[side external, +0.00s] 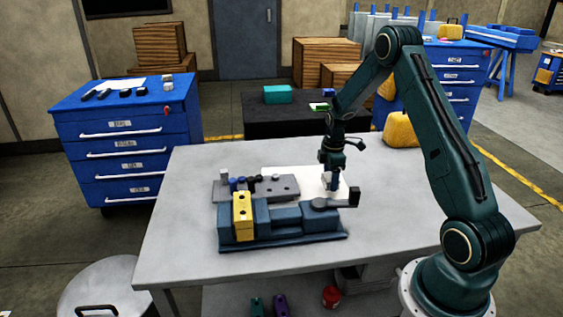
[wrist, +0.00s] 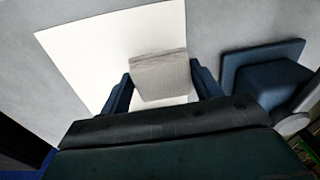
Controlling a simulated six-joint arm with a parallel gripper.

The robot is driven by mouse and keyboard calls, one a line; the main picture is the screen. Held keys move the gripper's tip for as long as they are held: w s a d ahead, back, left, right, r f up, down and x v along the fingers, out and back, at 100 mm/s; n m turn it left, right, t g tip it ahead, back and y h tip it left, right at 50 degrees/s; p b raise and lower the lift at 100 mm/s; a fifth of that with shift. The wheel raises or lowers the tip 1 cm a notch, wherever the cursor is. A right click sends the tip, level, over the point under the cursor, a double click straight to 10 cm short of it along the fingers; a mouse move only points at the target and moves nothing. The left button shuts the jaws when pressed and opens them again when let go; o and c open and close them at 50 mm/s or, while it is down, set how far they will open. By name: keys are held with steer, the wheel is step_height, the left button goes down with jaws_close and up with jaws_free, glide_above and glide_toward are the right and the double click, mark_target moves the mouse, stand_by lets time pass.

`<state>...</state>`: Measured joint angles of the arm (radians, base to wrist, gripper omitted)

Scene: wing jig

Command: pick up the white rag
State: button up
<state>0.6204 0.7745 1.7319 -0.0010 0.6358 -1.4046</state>
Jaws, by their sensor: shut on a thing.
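The white rag (wrist: 158,78) shows in the wrist view as a pale, slightly grey piece between the two blue fingers of my gripper (wrist: 161,73). My gripper is shut on it. Behind the rag lies a flat white sheet (wrist: 85,50) on the table. In the side external view my gripper (side external: 333,184) points down over the right part of the white sheet (side external: 300,176), behind the blue jig. The rag is too small and too hidden there to make out well. I cannot tell whether it touches the sheet.
The blue jig (side external: 290,238) with a yellow block (side external: 243,216) stands in front of my gripper; its edge shows at right in the wrist view (wrist: 265,55). A grey plate (side external: 285,187) with several small pegs lies behind it.

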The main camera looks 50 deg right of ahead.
step_height(320, 180, up, 17)
stand_by(0.4)
steer(key=shift+f, duration=0.15)
